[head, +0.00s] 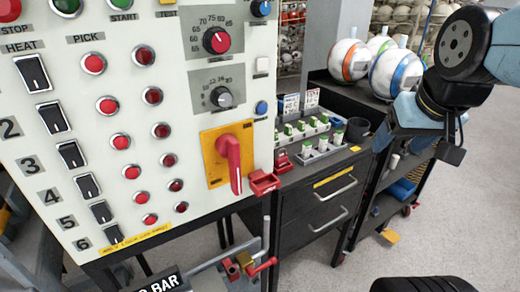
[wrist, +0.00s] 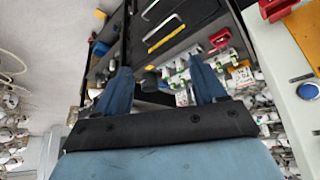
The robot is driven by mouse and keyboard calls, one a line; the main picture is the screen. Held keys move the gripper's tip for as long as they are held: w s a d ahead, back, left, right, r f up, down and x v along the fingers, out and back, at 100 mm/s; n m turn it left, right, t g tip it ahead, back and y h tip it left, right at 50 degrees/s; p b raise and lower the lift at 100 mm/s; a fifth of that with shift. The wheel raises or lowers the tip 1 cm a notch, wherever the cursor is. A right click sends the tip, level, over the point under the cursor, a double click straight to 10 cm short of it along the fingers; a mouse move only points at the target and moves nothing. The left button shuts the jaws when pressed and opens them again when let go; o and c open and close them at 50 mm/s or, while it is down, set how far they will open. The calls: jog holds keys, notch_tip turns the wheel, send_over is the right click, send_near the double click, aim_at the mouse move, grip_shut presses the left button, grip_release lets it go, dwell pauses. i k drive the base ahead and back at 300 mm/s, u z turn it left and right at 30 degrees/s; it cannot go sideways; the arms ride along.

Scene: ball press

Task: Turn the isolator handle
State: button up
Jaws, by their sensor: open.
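The red isolator handle (head: 231,160) is on a yellow plate (head: 212,168) at the lower right of the white control panel. Its grip points down, slightly tilted in the picture. A red block (head: 265,183) sits at the panel edge beside it. In the wrist view, part of the yellow plate (wrist: 306,38) and the red block (wrist: 276,8) show at the upper right; the handle itself is out of that picture. My gripper (wrist: 163,82) is open and empty, its two blue fingers apart. In the head view my arm is at the right, well away from the handle.
A black drawer cabinet (head: 318,200) with small bottles on top stands right of the panel. Striped balls (head: 349,60) rest on a bench behind. Grey floor lies open at right.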

aim_at(226, 145)
jog(key=u, duration=0.75)
jog(key=k, duration=1)
jog(key=z, duration=0.7)
